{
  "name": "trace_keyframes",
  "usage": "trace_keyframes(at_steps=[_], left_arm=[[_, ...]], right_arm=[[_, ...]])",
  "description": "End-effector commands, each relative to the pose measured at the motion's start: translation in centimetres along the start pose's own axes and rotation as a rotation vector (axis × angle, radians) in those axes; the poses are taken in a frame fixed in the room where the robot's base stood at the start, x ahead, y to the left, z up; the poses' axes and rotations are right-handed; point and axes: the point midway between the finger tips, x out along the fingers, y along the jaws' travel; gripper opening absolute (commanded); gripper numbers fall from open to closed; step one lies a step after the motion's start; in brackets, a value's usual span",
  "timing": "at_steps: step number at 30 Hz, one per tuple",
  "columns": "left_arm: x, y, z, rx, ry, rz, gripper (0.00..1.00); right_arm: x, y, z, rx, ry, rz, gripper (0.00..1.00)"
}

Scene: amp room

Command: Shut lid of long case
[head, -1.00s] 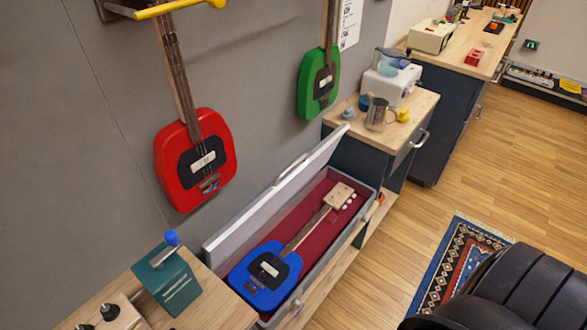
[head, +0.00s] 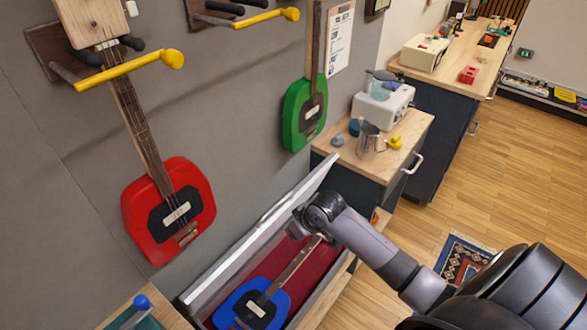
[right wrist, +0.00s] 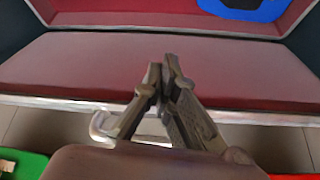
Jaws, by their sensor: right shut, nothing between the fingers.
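The long case (head: 325,300) lies open below the wall, with a dark red lining. Its lid (head: 235,262) stands tilted up along the wall side. A blue guitar (head: 240,305) lies inside, partly cut off by the frame and partly behind my arm. My right gripper (head: 298,226) is shut and empty, over the case near the lid's inner side. In the right wrist view the shut fingers (right wrist: 168,75) overlap the lid's red lining (right wrist: 75,62), with the lid's edge and handle (right wrist: 103,127) behind them. Contact cannot be told. My left gripper is out of view.
A red guitar (head: 170,235) and a green guitar (head: 303,115) hang on the wall above the case. A cabinet (head: 345,160) with a metal jug (head: 371,141) and a white appliance (head: 385,105) stands beyond the case's far end. Open wooden floor lies to the right.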

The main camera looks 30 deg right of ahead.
Motion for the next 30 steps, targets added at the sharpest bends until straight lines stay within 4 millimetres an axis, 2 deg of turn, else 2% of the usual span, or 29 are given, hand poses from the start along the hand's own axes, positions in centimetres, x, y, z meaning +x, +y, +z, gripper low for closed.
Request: trace_keyframes(at_steps=[1,3,6,10,14,17,20,30], left_arm=[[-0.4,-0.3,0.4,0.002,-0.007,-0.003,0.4],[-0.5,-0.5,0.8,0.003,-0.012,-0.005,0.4],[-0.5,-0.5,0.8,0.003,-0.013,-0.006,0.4],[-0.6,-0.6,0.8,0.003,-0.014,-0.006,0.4],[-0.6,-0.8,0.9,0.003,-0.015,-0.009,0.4],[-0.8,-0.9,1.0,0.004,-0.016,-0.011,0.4],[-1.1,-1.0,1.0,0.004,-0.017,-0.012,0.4],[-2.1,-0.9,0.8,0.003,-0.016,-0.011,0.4]], right_arm=[[-2.5,0.6,-3.0,-0.012,0.031,-0.001,0.0],[-4.7,1.7,-6.1,-0.011,0.059,-0.005,0.0],[-6.7,3.6,-9.6,0.011,0.093,-0.01,0.0],[-8.8,5.8,-13.1,0.044,0.133,-0.013,0.0],[-9.9,7.0,-14.9,0.064,0.155,-0.017,0.0],[-9.7,7.1,-15.2,0.071,0.157,-0.02,0.0],[-8.5,7.1,-15.4,0.072,0.157,-0.021,0.0],[-2.2,6.9,-16.4,0.071,0.157,-0.02,0.0]])
